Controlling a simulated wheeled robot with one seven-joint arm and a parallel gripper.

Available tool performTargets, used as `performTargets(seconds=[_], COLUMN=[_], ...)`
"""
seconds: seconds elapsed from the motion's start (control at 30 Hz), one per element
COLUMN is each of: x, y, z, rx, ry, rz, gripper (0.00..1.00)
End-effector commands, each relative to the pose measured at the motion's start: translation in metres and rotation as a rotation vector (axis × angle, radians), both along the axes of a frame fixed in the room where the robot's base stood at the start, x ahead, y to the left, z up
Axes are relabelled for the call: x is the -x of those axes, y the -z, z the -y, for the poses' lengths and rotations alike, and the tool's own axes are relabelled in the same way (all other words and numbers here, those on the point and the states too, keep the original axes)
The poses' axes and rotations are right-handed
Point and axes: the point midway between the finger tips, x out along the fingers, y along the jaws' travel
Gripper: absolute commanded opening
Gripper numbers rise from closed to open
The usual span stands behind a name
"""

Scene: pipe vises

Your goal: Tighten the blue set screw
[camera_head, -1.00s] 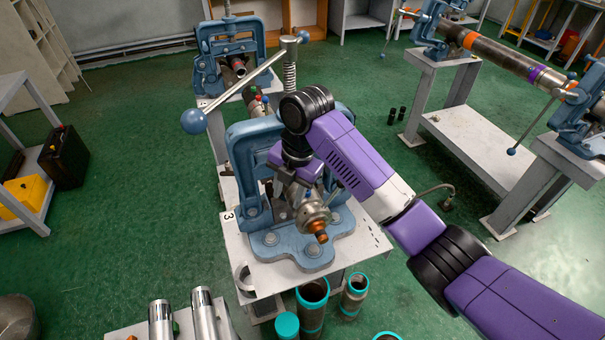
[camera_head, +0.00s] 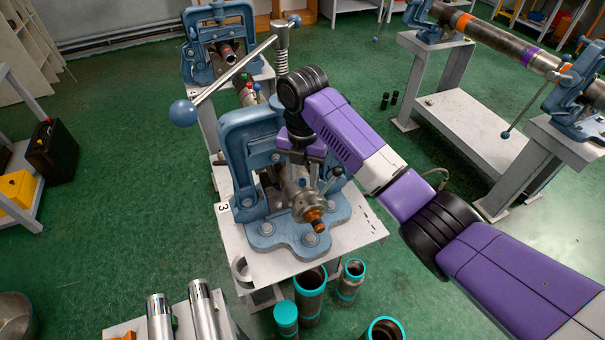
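A small blue screw head (camera_head: 302,183) shows on top of the metal pipe fitting (camera_head: 305,202), just below my gripper. The fitting has an orange-brown tip and sits in the blue vise (camera_head: 250,165) on the stand marked 3. My gripper (camera_head: 300,168) points down over the fitting, close to the blue head. Whether they touch is unclear. The wrist and purple gripper body hide part of the vise, and I cannot make out the finger gap. Another blue knob (camera_head: 257,87) shows with red and green ones on the pipe behind the vise.
The vise's long handle with a blue ball (camera_head: 183,113) extends left of my arm. A short dark-knobbed lever (camera_head: 337,172) stands right of the fitting. Teal-rimmed pipes (camera_head: 310,290) stand at the front. Another vise bench (camera_head: 480,130) is at the right. Green floor is open to the left.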

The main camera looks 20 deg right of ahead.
Motion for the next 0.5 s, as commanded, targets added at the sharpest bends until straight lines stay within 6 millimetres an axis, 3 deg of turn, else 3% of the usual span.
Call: performTargets(seconds=[0.27,0.47,0.5], x=[-0.0001,-0.0001,-0.0001], y=[0.002,0.002,0.0019], z=[0.0,-0.0001,-0.0001], rx=[0.001,0.001,0.001], ry=[0.0,0.0,0.0], rz=[0.001,0.001,0.001], gripper=[0.4,0.0,0.0])
